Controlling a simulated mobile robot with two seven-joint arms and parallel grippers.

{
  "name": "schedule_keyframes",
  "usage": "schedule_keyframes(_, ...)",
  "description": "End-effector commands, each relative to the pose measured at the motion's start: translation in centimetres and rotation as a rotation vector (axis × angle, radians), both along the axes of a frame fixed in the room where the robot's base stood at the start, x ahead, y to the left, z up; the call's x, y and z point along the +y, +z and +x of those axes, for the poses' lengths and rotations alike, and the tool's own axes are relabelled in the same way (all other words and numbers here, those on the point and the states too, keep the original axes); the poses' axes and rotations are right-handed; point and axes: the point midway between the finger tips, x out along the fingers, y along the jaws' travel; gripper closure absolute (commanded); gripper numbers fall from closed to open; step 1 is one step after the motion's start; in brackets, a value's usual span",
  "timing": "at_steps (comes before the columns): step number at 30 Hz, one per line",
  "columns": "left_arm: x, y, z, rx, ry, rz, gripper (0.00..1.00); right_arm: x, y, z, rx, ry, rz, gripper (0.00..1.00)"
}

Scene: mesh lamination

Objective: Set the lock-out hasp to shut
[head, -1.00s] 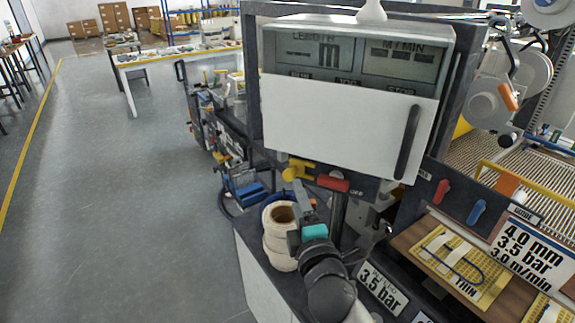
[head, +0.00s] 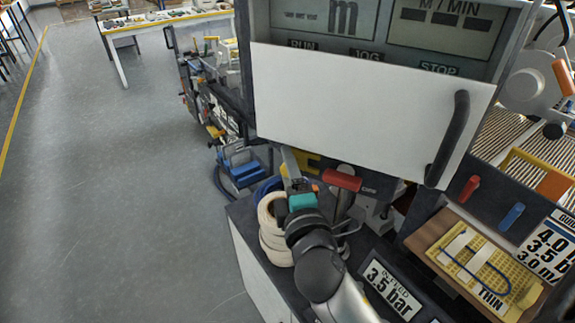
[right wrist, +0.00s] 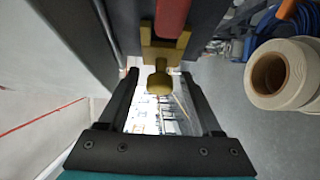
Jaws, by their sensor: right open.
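The lock-out hasp looks to be the yellow part (head: 311,162) under the white-fronted panel, partly hidden by my right gripper in the head view. In the right wrist view its yellow bracket (right wrist: 165,48) and rounded yellow knob (right wrist: 160,84) show at close range. A red bar (head: 342,179) sits beside the yellow part; it also shows in the right wrist view (right wrist: 172,14). My right gripper (head: 291,167) is open. In the right wrist view the knob appears between its two fingers, with gaps on both sides. My left gripper is not in view.
Cream rolls (head: 272,228) stand just left of my right wrist. The white panel cover (head: 350,112) with a black handle (head: 448,138) hangs close above. A red lever (head: 468,189), a blue lever (head: 512,216) and a yellow board (head: 470,262) are at right.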

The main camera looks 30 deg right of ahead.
Motion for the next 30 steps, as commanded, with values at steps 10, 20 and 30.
schedule_keyframes(10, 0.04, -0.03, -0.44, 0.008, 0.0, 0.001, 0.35, -0.01, 0.0, 0.02, 0.0, 0.0, 0.001, 0.62)
schedule_keyframes(20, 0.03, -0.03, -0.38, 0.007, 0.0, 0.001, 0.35, -0.01, -0.01, 0.02, 0.0, 0.0, 0.0, 0.99)
schedule_keyframes(30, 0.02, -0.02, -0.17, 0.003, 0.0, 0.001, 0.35, -0.02, -0.01, 0.03, 0.0, 0.0, 0.0, 1.0)
